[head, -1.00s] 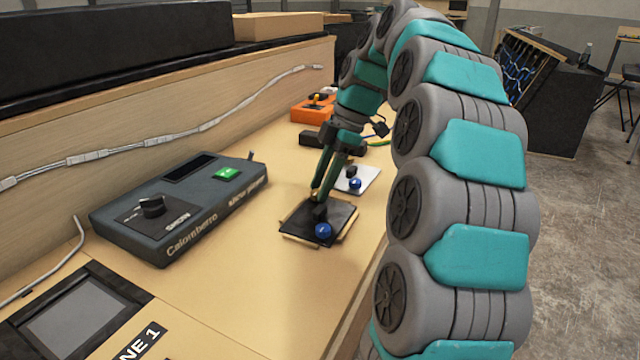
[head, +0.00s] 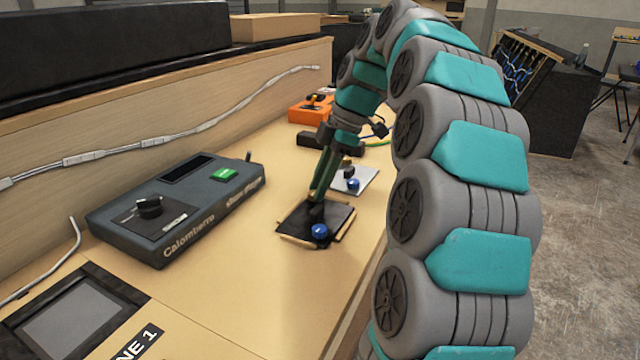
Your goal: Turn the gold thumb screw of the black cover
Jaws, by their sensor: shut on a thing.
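The black cover (head: 293,222) is a flat dark plate lying on the bench, with light strips along its edges. A blue ball knob (head: 319,231) and a small dark block stand on it. My gripper (head: 316,197) points down at the cover from above, its green fingers close together just behind the blue knob. It is shut on the gold thumb screw, which the fingers almost wholly hide; only a small gold spot shows at the tips. I cannot tell the screw's angle.
A white plate (head: 372,183) with another blue knob lies just behind the cover. A dark console (head: 205,236) with a dial and green button stands to the left. An orange box (head: 303,112) is farther back. The bench in front of the cover is clear.

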